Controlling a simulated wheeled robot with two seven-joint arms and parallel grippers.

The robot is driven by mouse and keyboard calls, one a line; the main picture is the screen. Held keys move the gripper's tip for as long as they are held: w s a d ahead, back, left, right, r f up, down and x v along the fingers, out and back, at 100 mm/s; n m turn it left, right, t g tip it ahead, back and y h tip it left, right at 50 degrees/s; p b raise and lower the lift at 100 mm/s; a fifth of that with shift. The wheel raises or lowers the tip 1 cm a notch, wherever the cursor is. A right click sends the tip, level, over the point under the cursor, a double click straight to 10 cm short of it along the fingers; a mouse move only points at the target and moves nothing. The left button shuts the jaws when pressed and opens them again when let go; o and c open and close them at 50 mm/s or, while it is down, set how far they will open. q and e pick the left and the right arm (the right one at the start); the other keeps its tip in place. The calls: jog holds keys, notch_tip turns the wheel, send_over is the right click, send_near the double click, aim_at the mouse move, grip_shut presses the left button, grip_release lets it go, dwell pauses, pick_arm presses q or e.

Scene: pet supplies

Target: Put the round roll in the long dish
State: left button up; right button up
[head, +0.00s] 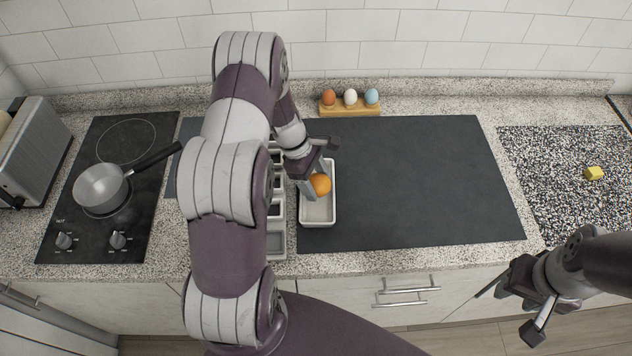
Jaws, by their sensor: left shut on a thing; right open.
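The round roll (321,184) is an orange-brown ball in the head view. My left gripper (317,181) is shut on it, with a finger on either side. The long dish (318,219) is a white rectangular dish with raised walls. The roll and gripper overlap the dish's middle and far part in the picture. I cannot tell whether the roll touches the dish floor. My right gripper (512,313) is open and empty, low at the right, in front of the counter edge.
A compartment tray (276,243) stands just left of the dish, partly hidden by my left arm. An egg holder (350,109) with three eggs stands behind the dark mat (430,180). A saucepan (101,188) is on the hob. A yellow block (594,173) lies far right. The mat's right side is clear.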

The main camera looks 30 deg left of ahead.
pick_arm(q)
notch_tip(320, 180, down, 2)
jog(key=shift+a+f, duration=0.1)
jog(key=shift+f, duration=0.1)
jog(key=shift+f, duration=0.25)
jog(key=o, duration=0.8)
jog(key=shift+s, duration=0.2)
jog(key=shift+o, duration=0.2)
